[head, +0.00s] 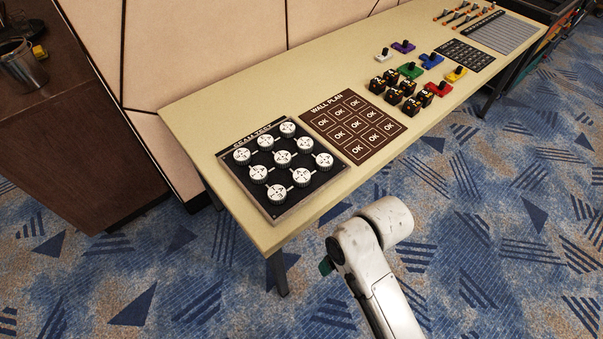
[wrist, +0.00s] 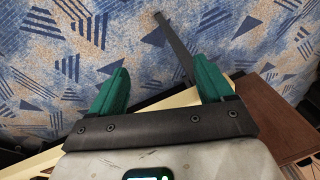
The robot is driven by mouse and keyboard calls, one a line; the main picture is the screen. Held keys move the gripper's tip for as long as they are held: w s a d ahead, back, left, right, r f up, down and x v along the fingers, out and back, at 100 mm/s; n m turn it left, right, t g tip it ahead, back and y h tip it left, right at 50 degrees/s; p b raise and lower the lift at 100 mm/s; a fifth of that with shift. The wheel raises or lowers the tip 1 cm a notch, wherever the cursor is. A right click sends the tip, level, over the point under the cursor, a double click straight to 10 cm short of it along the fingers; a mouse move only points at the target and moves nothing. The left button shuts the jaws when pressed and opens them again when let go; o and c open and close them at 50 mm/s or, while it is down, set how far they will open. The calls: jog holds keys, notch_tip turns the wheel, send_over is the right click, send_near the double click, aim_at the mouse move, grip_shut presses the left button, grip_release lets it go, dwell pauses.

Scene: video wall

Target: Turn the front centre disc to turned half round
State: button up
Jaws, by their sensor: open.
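The disc board (head: 342,178), a dark panel in a grey frame headed "BEAM TEST", lies at the near-left end of the table. It carries several white-topped discs in three rows. The front centre disc (head: 301,176) is the middle one of the row farthest from the heading. Its marks are too small to read. My gripper (wrist: 160,82) shows two teal fingers, wide apart with nothing between them. In the head view only a teal bit of my gripper (head: 326,265) shows beside my arm, off the table's front edge and apart from the discs.
The beige table (head: 205,112) also holds a brown "WALL PLAN" board (head: 322,120), black cubes (head: 393,95), coloured knobbed pieces (head: 410,71) and a grey slatted panel (head: 498,34). A brown cabinet (head: 80,130) stands left. A table leg (head: 277,273) stands near my gripper. Carpet in front is clear.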

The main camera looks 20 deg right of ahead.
jog(key=w+a+r, duration=0.1)
jog(key=w+a, duration=0.2)
jog(key=w, duration=0.5)
jog(key=n+g+h+b, duration=0.1)
jog(key=h+b, duration=0.1)
jog(key=b, duration=0.1)
send_near(302, 175)
notch_tip(302, 175, down, 9)
jog(key=shift+w+r, duration=0.15)
jog(key=shift+r, duration=0.05)
jog(key=c, duration=1)
